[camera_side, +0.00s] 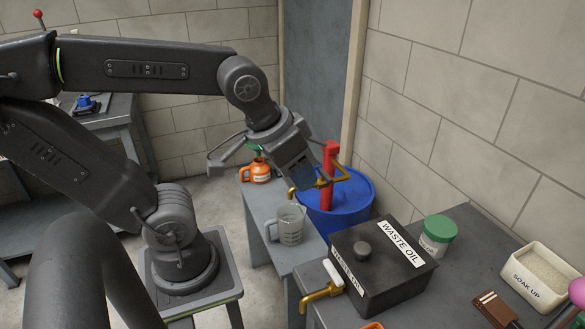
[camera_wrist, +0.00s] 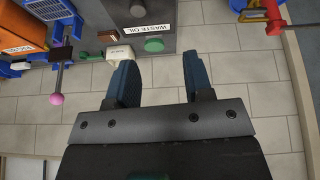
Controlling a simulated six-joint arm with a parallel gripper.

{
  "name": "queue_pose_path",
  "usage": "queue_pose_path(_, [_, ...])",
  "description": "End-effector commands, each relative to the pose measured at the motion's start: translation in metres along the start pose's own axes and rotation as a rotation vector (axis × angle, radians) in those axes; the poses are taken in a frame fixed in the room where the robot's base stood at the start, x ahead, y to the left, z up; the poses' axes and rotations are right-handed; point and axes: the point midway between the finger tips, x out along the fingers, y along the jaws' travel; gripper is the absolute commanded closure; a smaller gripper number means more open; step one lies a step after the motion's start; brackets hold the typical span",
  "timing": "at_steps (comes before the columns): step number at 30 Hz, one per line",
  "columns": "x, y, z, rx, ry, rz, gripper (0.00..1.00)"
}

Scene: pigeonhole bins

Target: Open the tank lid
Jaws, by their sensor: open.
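The tank is a dark grey box labelled WASTE OIL (camera_side: 393,290) on the right-hand bench in the side view. Its flat lid (camera_side: 345,240) is down and carries a round dark knob (camera_side: 362,249). A brass tap with a pale handle sticks out at its front. The tank also shows in the wrist view (camera_wrist: 185,14), at the top, beyond my fingers. My gripper (camera_side: 301,178) is above and to the left of the tank, apart from it. In the wrist view my gripper (camera_wrist: 163,78) has its two blue fingers spread with nothing between them.
A blue drum (camera_side: 350,205) with a red pump (camera_side: 330,165) stands behind the tank. A clear jug (camera_side: 291,226) and an orange can (camera_side: 261,171) stand on the lower bench. A green-lidded jar (camera_side: 437,236) and a SOAK UP box (camera_side: 535,290) sit right of the tank.

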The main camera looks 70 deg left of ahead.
Motion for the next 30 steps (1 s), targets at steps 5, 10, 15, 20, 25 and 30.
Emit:
queue_pose_path(5, [-0.001, -0.002, 0.005, 0.038, 0.021, -0.001, 0.53])
queue_pose_path(10, [-0.001, -0.002, 0.005, 0.042, 0.021, -0.001, 0.53])
queue_pose_path(15, [-0.002, -0.002, 0.006, 0.049, 0.027, -0.002, 0.53])
queue_pose_path(20, [-0.002, -0.003, 0.008, 0.08, 0.034, -0.003, 0.42])
queue_pose_path(25, [0.006, 0.005, -0.013, 0.027, -0.054, 0.003, 0.36])
queue_pose_path(30, [0.03, 0.023, -0.047, -0.067, -0.205, -0.01, 0.36])
